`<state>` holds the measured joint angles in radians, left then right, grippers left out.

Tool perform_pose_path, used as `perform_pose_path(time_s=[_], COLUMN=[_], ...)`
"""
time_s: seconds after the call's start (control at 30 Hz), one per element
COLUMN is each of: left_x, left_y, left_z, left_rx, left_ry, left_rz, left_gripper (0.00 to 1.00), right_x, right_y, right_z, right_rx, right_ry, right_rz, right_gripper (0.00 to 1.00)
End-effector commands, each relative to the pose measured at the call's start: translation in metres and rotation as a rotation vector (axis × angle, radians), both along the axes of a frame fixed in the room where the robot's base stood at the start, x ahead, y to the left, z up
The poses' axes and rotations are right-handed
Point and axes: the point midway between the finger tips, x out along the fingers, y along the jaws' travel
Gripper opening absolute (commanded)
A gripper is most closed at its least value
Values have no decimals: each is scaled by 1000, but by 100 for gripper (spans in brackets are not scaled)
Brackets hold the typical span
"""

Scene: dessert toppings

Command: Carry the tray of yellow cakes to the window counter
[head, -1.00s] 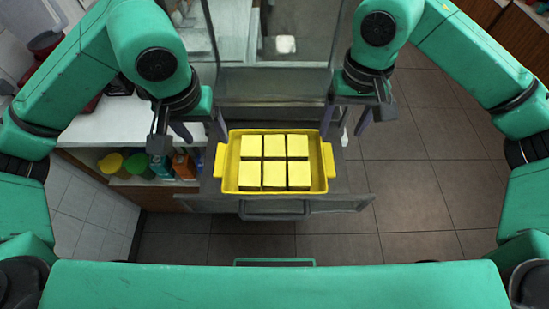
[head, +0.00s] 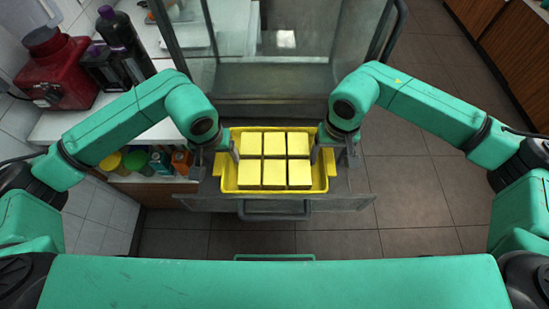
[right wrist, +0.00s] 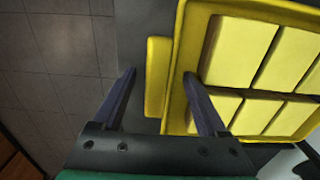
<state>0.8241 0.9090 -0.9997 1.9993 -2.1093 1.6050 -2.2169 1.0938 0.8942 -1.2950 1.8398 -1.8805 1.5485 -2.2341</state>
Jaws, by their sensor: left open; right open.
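The yellow tray (head: 226,184) holds several square yellow cakes (head: 275,160) in two rows and rests on the grey pulled-out drawer (head: 200,203). My left gripper (head: 217,156) is open at the tray's left side, partly covering that end. My right gripper (head: 333,156) is open at the right side. In the right wrist view, the open right gripper (right wrist: 160,76) has one finger outside the tray's handle (right wrist: 157,80) and the other over the tray's inside, by the cakes. Whether either finger touches the tray cannot be told.
A glass-sided cabinet (head: 275,78) stands behind the drawer. On the left, a white counter (head: 70,125) carries a red machine (head: 62,75) and dark bottles (head: 123,42). Coloured bottles (head: 158,160) stand on a shelf below. Tiled floor (head: 405,190) is free to the right.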

Motion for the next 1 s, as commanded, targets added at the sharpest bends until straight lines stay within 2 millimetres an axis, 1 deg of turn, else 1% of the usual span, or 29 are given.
perform_pose_path(time_s=[0.17,0.2,0.27,0.3,0.4,1.0], left_x=[0,0,0,0,0,0], left_y=[0,0,0,0,0,0], left_z=[0,0,0,0,0,0], left_rx=[0,0,0,0,0,0], left_ry=[0,0,0,0,0,1], left_rz=[0,0,0,0,0,-1], left_gripper=[75,72,49,33,0,0], right_x=[0,0,0,0,0,0], right_y=[0,0,0,0,0,0], right_z=[0,0,0,0,0,0], right_rx=[0,0,0,0,0,-1], right_ry=[0,0,0,0,0,0], right_rz=[0,0,0,0,0,0], right_gripper=[76,72,49,34,0,0])
